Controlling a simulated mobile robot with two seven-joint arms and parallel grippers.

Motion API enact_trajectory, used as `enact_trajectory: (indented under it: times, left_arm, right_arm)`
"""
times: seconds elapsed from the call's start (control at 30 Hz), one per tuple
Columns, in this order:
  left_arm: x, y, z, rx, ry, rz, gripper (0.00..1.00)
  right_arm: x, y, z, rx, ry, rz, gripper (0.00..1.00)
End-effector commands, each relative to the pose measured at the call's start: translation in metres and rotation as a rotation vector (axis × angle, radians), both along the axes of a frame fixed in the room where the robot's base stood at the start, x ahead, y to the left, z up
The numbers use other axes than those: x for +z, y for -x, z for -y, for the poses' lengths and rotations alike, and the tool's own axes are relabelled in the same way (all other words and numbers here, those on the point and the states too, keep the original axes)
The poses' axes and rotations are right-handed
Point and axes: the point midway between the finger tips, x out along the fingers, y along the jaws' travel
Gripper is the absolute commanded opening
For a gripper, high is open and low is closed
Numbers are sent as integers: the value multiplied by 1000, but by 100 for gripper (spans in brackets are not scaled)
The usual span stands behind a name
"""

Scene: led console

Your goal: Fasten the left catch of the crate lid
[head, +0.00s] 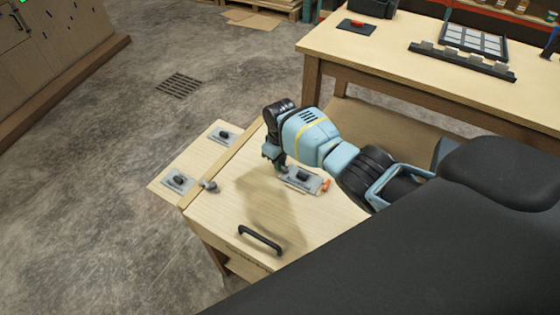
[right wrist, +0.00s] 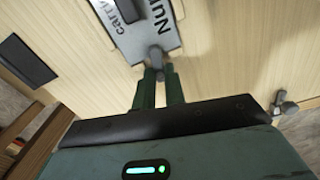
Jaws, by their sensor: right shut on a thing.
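The wooden crate lid (head: 225,205) lies flat. A small grey catch (head: 208,185) sits at its left edge in the head view; a grey metal fitting (right wrist: 283,103) shows at the right in the right wrist view. A grey lettered plate (head: 303,178) with a dark knob lies on the lid. My right gripper (head: 275,163) is low over the lid at the plate's left end. In the right wrist view its green fingers (right wrist: 158,88) are shut on a short grey stub (right wrist: 156,57) at the plate's end. The stub's far side is hidden. My left gripper is not in view.
A black handle (head: 260,240) stands on the lid's near side. Two more plates with dark knobs (head: 222,133) (head: 178,180) lie on the wooden strip beyond the edge. A small orange piece (head: 325,185) is at the plate's right end. A workbench (head: 400,65) stands behind.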

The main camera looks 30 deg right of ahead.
Motion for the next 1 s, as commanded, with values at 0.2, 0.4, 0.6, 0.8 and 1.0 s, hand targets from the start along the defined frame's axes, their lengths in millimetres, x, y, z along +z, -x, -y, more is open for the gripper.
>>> enact_trajectory:
  times: [0.2, 0.4, 0.6, 0.8, 1.0]
  left_arm:
    - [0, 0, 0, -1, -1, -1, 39]
    - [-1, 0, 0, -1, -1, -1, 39]
    - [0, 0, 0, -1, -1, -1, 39]
    - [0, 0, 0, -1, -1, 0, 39]
    - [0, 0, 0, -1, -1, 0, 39]
  right_arm:
    - [0, 0, 0, 110, 0, 1, 0]
    - [0, 0, 0, 162, -1, 2, 0]
    - [1, 0, 0, 179, -1, 2, 0]
    - [1, -1, 0, 180, -1, 2, 0]
    - [1, -1, 0, 179, -1, 2, 24]
